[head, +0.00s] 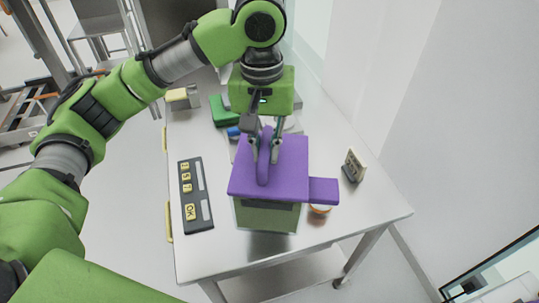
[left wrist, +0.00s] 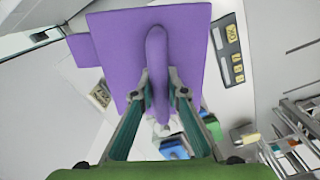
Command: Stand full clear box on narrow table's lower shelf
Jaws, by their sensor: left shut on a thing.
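A box (head: 268,217) with a see-through, olive-looking body and a purple lid (head: 290,165) is at the middle of the narrow metal table (head: 365,212) in the head view. The lid has a raised handle and a tab on its right side. My left gripper (head: 264,150) is above the lid, shut on the handle. The left wrist view shows the fingers (left wrist: 163,100) on both sides of the purple handle (left wrist: 156,55). I cannot tell whether the box touches the tabletop. Part of the lower shelf (head: 285,280) shows under the table's front edge. My right gripper is out of view.
A dark keypad panel (head: 195,195) lies left of the box. A small display stand (head: 354,166) and a round orange-rimmed thing (head: 320,209) are to the right. Green and blue things lie behind. A white wall (head: 450,120) runs along the right; open floor (head: 125,210) is left.

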